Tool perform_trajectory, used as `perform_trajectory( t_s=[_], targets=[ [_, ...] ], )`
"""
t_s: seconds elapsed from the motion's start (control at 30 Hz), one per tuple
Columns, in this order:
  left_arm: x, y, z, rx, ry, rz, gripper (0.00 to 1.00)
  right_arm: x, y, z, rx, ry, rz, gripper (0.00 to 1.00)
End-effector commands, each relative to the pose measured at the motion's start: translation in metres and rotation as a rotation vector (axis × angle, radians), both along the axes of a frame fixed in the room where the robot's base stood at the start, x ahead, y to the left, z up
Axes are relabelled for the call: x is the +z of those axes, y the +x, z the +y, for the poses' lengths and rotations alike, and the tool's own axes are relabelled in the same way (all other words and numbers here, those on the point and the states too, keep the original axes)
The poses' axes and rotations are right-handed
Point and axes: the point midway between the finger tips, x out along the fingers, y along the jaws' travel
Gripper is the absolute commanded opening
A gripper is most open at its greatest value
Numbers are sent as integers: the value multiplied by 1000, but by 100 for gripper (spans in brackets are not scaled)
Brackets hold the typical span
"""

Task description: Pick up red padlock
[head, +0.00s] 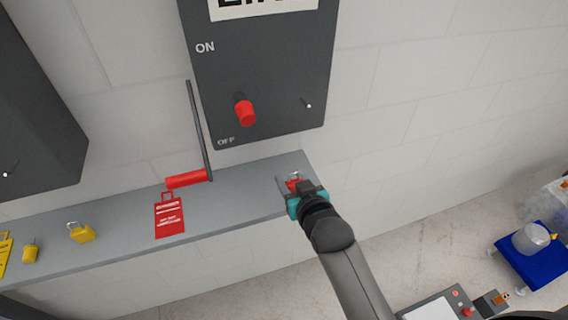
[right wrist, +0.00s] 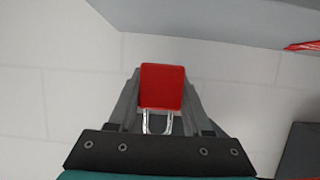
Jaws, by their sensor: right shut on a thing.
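The red padlock (head: 293,185) shows in the head view at the right end of the grey shelf (head: 240,203), largely hidden by my right gripper (head: 296,186). In the right wrist view the padlock (right wrist: 162,87) sits between the two dark fingers of my right gripper (right wrist: 161,98). Its silver shackle points toward the gripper's palm. The right gripper is shut on the padlock. I cannot tell whether the padlock still touches the shelf. My left gripper is not in view.
A grey switch box (head: 265,85) with a red knob (head: 245,112) hangs above. A blue cart (head: 535,262) stands on the floor at right.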

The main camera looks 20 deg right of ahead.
Motion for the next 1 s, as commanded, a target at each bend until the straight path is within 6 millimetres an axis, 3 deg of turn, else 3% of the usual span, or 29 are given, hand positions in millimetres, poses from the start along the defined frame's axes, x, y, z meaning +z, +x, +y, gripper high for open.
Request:
perform_trajectory(
  t_s=[0.2,0.5,0.7,1.0],
  targets=[
    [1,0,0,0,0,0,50,-1,-53,-2,0,0,2,0],
    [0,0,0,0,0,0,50,0,-106,-3,0,0,1,0],
    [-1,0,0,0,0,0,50,0,-123,-4,0,0,-1,0],
    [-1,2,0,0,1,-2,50,1,-128,-4,0,-1,-3,0]
  ],
)
